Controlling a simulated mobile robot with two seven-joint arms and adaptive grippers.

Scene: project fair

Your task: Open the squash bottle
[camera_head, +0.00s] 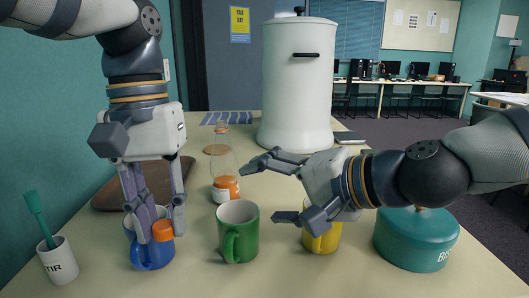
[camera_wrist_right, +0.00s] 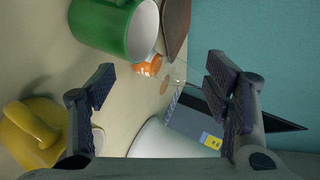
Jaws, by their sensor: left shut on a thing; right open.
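The squash bottle (camera_head: 223,166), clear with an orange and white label, stands upright on the table behind the green mug. No cap is seen on its narrow neck. My left gripper (camera_head: 161,229) is shut on an orange cap (camera_head: 162,231), held over or in front of the blue mug (camera_head: 152,254); how far it is inside the rim I cannot tell. My right gripper (camera_head: 270,190) is open and empty, right of the bottle, its fingers pointing towards it. In the right wrist view the bottle's orange label (camera_wrist_right: 148,66) shows between the open fingers (camera_wrist_right: 157,88).
A green mug (camera_head: 238,236), a yellow mug (camera_head: 322,240) under my right gripper and a teal tin (camera_head: 416,238) line the front. A white cup (camera_head: 58,262) with a teal brush stands far left. A brown board (camera_head: 117,193) and a tall white urn (camera_head: 297,90) are behind.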

